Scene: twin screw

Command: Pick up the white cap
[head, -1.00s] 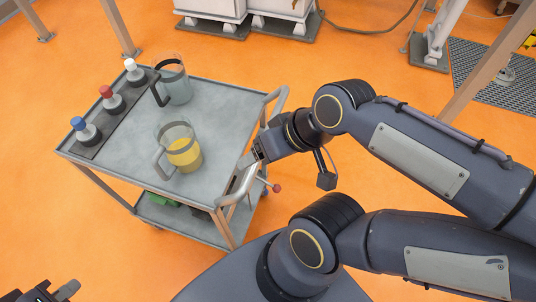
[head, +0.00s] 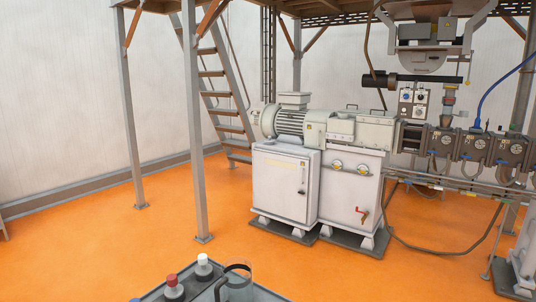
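The white cap (head: 203,259) sits on top of a small bottle near the far edge of the cart, low in the head view. The bottle stands on the dark strip along the cart's left side, beside a bottle with a red cap (head: 172,279). Only the upper end of the cart (head: 265,291) shows; the rest is cut off by the bottom edge. Neither of my grippers is in view.
A clear jug (head: 240,284) with a dark handle stands just right of the white-capped bottle. Behind the cart is open orange floor (head: 110,235), then a white machine cabinet (head: 285,185), metal stairs (head: 222,95) and a steel post (head: 196,150).

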